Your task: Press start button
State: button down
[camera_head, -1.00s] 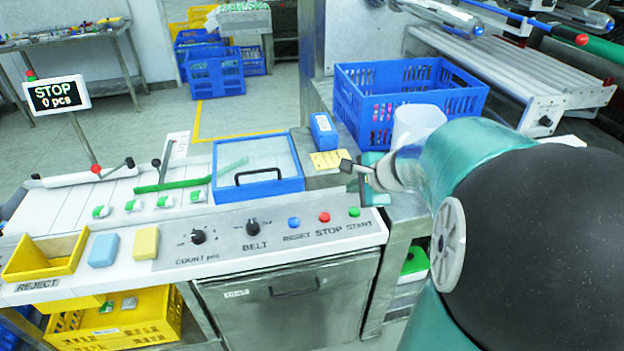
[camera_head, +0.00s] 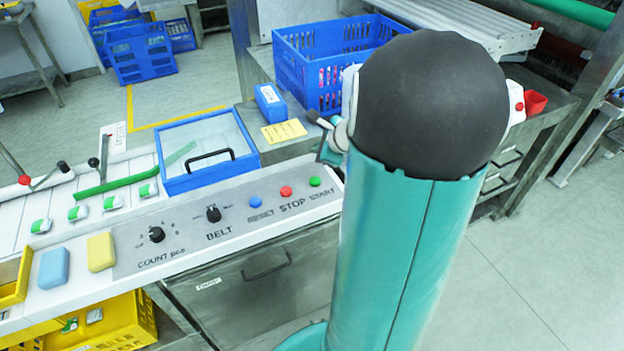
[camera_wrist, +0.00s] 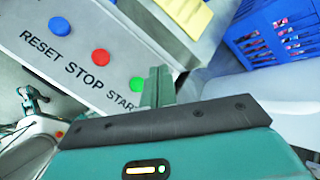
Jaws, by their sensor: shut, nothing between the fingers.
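The green START button (camera_head: 315,181) is at the right end of the sloped control panel (camera_head: 228,230). In the wrist view the green button (camera_wrist: 136,83) sits just left of my gripper's fingers (camera_wrist: 158,86). The fingers are shut and empty, over the panel's end by the START label; I cannot tell whether they touch the button. In the head view my gripper (camera_head: 329,153) is partly hidden by my arm, just beyond the button. The red STOP button (camera_head: 286,191) and blue RESET button (camera_head: 255,201) lie to the left of START.
The COUNT knob (camera_head: 157,234) and BELT knob (camera_head: 213,213) stand up from the panel. Behind it are a blue-framed lid (camera_head: 208,150), a blue box (camera_head: 268,98), a yellow note (camera_head: 283,133) and a blue crate (camera_head: 325,58). Open floor (camera_head: 535,255) lies at the right.

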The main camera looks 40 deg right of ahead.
aim_at(318, 182)
jog(key=shift+f, duration=4.4)
jog(key=shift+f, duration=0.4)
